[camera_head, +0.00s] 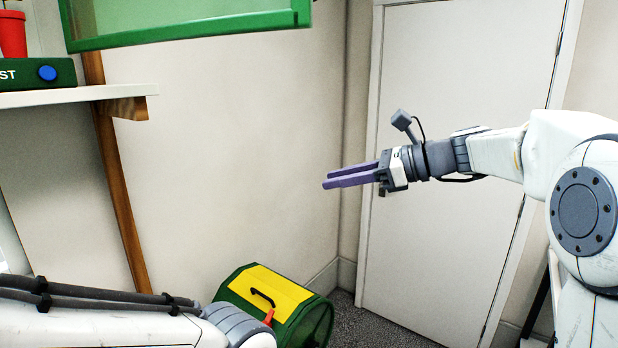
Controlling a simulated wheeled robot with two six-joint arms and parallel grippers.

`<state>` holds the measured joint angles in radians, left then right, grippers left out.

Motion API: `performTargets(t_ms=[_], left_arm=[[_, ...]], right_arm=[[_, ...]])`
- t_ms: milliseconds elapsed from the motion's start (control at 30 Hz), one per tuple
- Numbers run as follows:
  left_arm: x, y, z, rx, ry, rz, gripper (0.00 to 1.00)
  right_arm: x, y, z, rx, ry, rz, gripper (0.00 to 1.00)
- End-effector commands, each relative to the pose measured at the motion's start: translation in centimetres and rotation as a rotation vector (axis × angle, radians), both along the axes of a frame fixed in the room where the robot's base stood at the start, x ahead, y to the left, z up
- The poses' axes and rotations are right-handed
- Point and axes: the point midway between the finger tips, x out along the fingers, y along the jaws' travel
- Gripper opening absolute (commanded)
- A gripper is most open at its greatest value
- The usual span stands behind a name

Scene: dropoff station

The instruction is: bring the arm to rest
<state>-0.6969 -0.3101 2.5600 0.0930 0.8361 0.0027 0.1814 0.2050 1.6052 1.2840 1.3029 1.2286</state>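My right arm comes in from the right edge, and its forearm reaches left across the white door. My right gripper (325,178) is raised in the air, its two purple fingers pointing left. The fingers lie close together in this view, and I cannot tell whether there is a gap between them. Nothing shows between or under them. My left arm (100,322) lies along the bottom left, and its gripper is out of view.
A green and yellow box (275,294) with a black handle stands on the dark floor beyond my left arm. A shelf (70,96) at left holds a red cup (13,36) and a green box with a blue button (47,73). A green-framed panel (190,38) hangs above. A door (460,240) stands behind.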

Motion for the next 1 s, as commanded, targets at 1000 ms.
performTargets(t_ms=[1000], left_arm=[[0.0,0.0,-2.3,0.0,0.0,-0.001,0.5]], right_arm=[[-23.8,-4.3,-31.6,-1.252,-1.022,1.649,0.28]])
